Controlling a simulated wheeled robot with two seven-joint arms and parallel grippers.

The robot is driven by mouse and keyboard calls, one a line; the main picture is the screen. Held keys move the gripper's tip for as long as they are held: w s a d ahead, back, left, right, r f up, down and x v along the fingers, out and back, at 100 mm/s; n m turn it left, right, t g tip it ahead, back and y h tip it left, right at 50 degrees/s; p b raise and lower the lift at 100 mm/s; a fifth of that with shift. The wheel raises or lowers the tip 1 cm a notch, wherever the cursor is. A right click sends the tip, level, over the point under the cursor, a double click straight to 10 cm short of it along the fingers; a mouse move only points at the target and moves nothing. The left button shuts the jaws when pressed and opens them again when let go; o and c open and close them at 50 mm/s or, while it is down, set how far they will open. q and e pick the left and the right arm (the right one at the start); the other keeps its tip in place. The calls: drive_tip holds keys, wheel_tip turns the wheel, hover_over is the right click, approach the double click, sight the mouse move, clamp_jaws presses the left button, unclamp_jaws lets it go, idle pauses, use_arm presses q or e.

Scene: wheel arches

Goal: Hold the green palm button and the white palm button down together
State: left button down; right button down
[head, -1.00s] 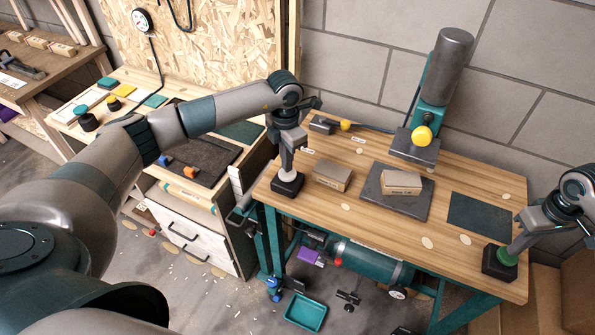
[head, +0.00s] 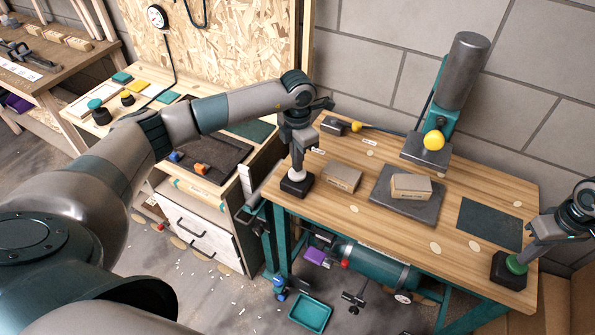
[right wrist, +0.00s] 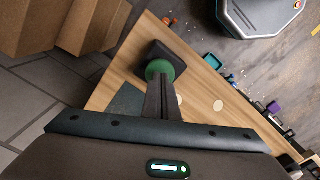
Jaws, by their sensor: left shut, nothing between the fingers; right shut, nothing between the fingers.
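The white palm button (head: 297,174) stands on a black box (head: 297,187) at the left end of the wooden table (head: 345,220). My left gripper (head: 298,166) is shut and points down with its fingertips at the top of the white button. The green palm button (head: 516,265) stands on a black box (head: 510,272) at the table's right front corner; it also shows in the right wrist view (right wrist: 161,68). My right gripper (head: 521,256) is shut with its tips at the green button's top. I cannot tell how far either button is pressed.
A press (head: 460,75) with a yellow knob stands at the back of the table. Cardboard-coloured blocks (head: 341,177) and a block on a dark plate (head: 380,200) lie between the buttons. A dark green mat (head: 488,224) is at the right. A teal tray (head: 309,314) is on the floor.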

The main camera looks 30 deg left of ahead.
use_arm(q)
drive_tip(key=shift+f, duration=1.05)
idle(0.4)
use_arm(e)
drive_tip(key=shift+f, duration=1.1)
idle(1.6)
